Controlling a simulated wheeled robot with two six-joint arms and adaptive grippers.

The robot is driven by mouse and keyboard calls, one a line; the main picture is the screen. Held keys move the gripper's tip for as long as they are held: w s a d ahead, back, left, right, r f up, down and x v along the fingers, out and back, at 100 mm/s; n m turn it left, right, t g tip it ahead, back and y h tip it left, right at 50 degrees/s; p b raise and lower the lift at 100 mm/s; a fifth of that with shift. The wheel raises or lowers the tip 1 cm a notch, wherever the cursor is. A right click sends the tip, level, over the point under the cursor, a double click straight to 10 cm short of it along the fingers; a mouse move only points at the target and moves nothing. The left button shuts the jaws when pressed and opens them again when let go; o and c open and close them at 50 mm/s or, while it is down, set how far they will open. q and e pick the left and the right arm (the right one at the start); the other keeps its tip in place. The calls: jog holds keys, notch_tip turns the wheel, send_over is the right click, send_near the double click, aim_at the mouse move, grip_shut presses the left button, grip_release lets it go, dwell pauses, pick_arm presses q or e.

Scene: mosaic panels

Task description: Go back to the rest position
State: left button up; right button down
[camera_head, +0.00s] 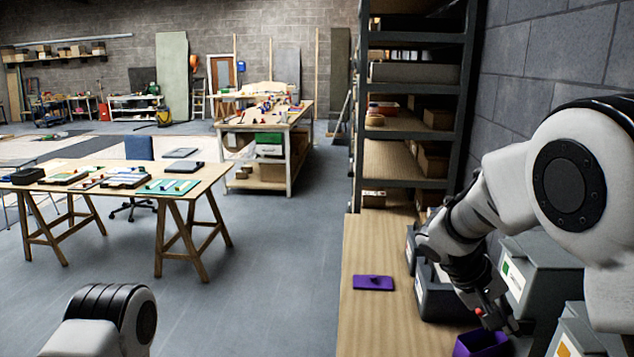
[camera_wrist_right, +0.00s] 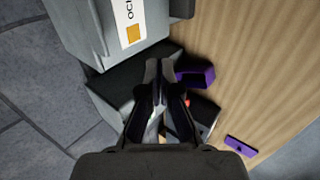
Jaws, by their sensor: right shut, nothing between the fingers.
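My right gripper (camera_head: 497,318) is shut and empty, low over the workbench between the bins and a small purple open box. In the right wrist view its fingers (camera_wrist_right: 160,68) point toward the bins, with the purple box (camera_wrist_right: 195,76) just right of the tips. The same purple box (camera_head: 482,344) shows at the bottom edge of the head view. My left arm shows only as a rounded link at the bottom left; its gripper is out of view. A small red spot (camera_wrist_right: 187,102) shows beside the fingers; I cannot tell what it is.
A purple plate (camera_head: 373,283) lies flat on the wooden workbench (camera_head: 390,325). Grey bins (camera_head: 545,270) with labels crowd around my right forearm. A tall shelf (camera_head: 412,185) stands behind the bench. A trestle table (camera_head: 215,172) with trays is left, with open floor between.

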jog(key=s+f+n+g+y+b, duration=0.1)
jog(key=s+f+g+b, duration=0.35)
jog(key=f, duration=0.85)
jog(key=s+f+g+b, duration=0.1)
jog(key=s+f+b, duration=0.1)
jog(key=s+f, duration=0.8)
jog(key=s+a+f+m+y+b, duration=0.1)
jog(key=s+a+f+y+b, duration=0.25)
jog(key=s+f, duration=0.8)
jog(key=s+a+f+y+b, duration=0.35)
jog(key=s+f, duration=0.45)
jog(key=f, duration=0.7)
jog(key=w+t+p, duration=0.1)
jog(key=w+t, duration=0.5)
jog(key=shift+w+n, duration=0.25)
jog(key=shift+n, duration=0.15)
